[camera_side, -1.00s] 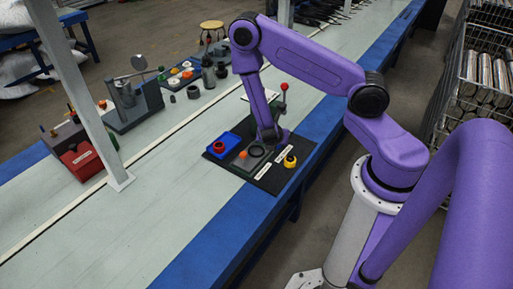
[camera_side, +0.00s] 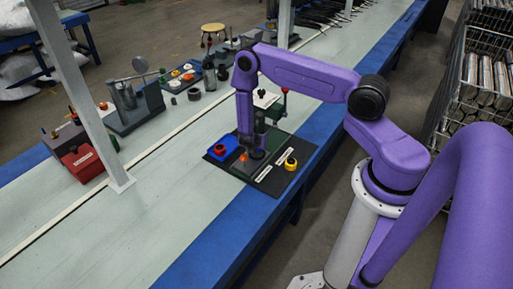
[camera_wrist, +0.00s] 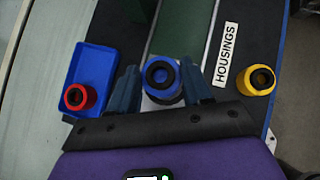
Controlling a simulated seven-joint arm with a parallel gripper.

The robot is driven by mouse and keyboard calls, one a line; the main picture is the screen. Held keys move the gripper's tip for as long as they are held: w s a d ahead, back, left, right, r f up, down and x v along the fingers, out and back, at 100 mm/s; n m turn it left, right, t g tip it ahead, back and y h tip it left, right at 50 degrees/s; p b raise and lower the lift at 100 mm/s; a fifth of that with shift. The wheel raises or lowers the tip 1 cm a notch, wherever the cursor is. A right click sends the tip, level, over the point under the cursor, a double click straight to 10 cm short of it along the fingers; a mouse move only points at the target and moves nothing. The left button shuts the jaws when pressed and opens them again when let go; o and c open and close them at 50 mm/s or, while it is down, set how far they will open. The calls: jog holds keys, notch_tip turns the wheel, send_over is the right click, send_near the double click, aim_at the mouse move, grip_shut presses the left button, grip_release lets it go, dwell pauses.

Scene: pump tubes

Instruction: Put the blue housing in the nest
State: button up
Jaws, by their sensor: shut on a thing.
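The blue housing (camera_wrist: 163,82), a round blue ring with a dark centre, is between the two fingers of my gripper (camera_wrist: 163,88) in the wrist view. The gripper is shut on it. A pale patch shows below and beside the housing; the nest itself is not clearly visible there. In the side view, my gripper (camera_side: 254,153) points down over the middle of the black mat, where the arm's end hides the housing and most of what lies under it. I cannot tell whether the housing touches anything below.
A red housing (camera_wrist: 76,97) sits in the blue tray (camera_wrist: 93,60) on the left. A yellow housing (camera_wrist: 262,79) stands on the black mat (camera_side: 268,182) at right, near the HOUSINGS label (camera_wrist: 226,54). A red-knobbed lever (camera_side: 284,91) rises behind my gripper.

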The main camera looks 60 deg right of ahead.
jog(key=shift+f, duration=1.3)
jog(key=shift+f, duration=0.15)
jog(key=o, duration=1.1)
